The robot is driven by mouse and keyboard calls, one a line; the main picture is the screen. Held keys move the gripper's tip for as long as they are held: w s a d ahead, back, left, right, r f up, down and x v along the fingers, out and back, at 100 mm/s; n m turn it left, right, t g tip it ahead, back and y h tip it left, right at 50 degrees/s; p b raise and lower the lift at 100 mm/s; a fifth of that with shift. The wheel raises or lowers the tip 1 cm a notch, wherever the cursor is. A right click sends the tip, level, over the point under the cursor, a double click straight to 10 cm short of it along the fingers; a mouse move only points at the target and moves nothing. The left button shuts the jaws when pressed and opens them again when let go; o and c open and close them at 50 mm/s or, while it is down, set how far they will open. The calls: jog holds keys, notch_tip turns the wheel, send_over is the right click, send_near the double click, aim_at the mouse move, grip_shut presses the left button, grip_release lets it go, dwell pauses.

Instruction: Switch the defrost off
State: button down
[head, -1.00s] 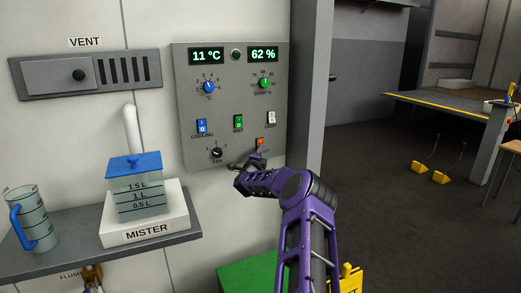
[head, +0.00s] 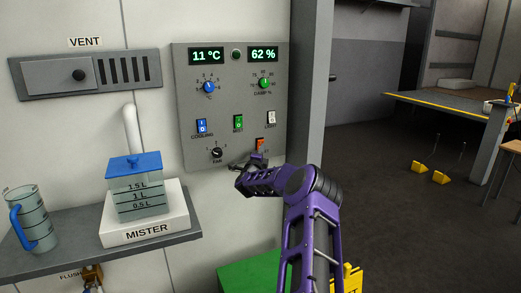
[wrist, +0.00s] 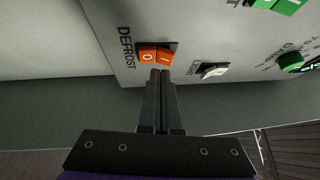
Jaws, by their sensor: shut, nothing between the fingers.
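The orange defrost switch (head: 260,143) sits at the lower right of the grey control panel (head: 185,120). In the wrist view the defrost switch (wrist: 148,56) is a rocker in a dark frame, with O on the left half and I on the right, beside the word DEFROST. I cannot tell which half is pressed in. My gripper (head: 257,157) is shut and empty, just below the switch. In the wrist view the closed fingertips of my gripper (wrist: 161,73) point at the switch's near edge, by the I half. I cannot tell whether they touch it.
A white light switch (wrist: 213,70) is close to the right in the wrist view. The panel also bears a green switch (head: 238,122), a blue cooling switch (head: 201,126) and a black fan knob (head: 217,153). A mister (head: 147,231) stands on the shelf at left.

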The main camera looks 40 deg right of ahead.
jog(key=shift+s+a+r, duration=0.2)
jog(key=shift+s+r, duration=0.1)
jog(key=shift+s, duration=0.45)
jog(key=shift+s+a+r, duration=0.25)
jog(key=shift+s+r, duration=0.1)
jog(key=shift+s, duration=0.4)
jog(key=shift+s+a+r, duration=0.2)
jog(key=shift+s+r, duration=0.1)
jog(key=shift+s, duration=0.45)
